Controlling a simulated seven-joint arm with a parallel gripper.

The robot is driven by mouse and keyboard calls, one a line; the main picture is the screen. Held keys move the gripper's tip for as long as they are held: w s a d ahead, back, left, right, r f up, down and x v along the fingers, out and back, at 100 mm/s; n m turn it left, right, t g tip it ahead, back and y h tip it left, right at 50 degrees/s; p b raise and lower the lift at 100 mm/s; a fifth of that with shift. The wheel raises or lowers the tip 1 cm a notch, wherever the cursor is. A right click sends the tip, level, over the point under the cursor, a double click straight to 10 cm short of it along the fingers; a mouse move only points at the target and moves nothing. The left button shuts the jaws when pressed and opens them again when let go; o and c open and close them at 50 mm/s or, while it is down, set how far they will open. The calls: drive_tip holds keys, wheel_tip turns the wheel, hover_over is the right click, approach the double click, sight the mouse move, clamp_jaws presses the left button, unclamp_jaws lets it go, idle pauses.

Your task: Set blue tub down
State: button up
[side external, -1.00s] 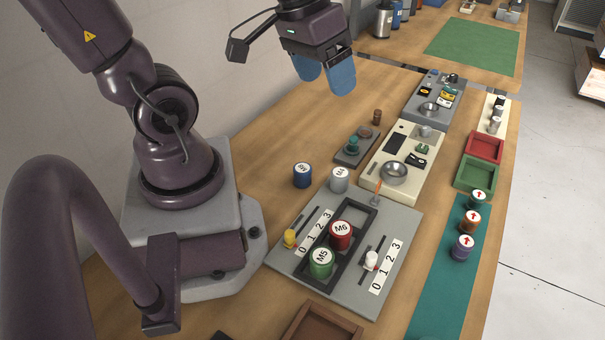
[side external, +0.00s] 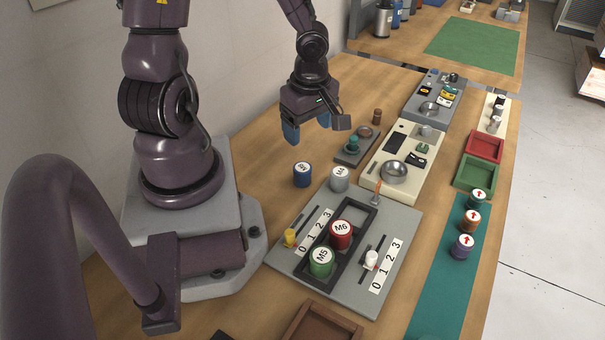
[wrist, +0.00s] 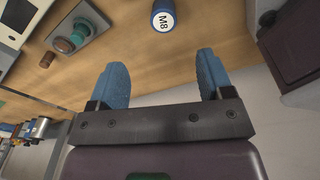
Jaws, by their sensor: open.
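The blue tub (side external: 302,175) stands upright on the wooden table, left of a white tub (side external: 340,179) and behind the grey slider panel. In the wrist view the blue tub (wrist: 163,22) shows its white lid marked M8 at the top edge, roughly in line with the gap between my fingers. My gripper (side external: 308,130), with blue fingers, is open and empty above the table, beyond the blue tub in the side view. In the wrist view my gripper (wrist: 162,68) has its fingers wide apart, and neither touches the tub.
The grey panel (side external: 390,285) carries a black tray with a red tub (side external: 341,235) and a green tub (side external: 321,262), plus sliders. A small dark plate (side external: 349,157) with a teal knob lies right of my gripper. Bare wood surrounds the blue tub's left side.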

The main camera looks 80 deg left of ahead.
sight(303, 167)
drive_tip(key=shift+m+g, duration=0.3)
drive_tip(key=f, duration=0.5)
drive_tip(key=s+a+f, duration=0.1)
drive_tip(key=f, duration=0.1)
drive_tip(key=shift+f, duration=0.35)
drive_tip(key=shift+w+a+f, duration=0.1)
drive_tip(key=shift+a+f, duration=0.05)
drive_tip(key=shift+f, duration=0.6)
drive_tip(key=shift+w+a+f, duration=0.1)
drive_tip(key=shift+a+f, duration=0.05)
drive_tip(key=shift+f, duration=0.6)
drive_tip(key=shift+a+f, duration=0.15)
drive_tip(key=shift+f, duration=0.85)
drive_tip(key=shift+c, duration=0.2)
drive_tip(key=c, duration=1.1)
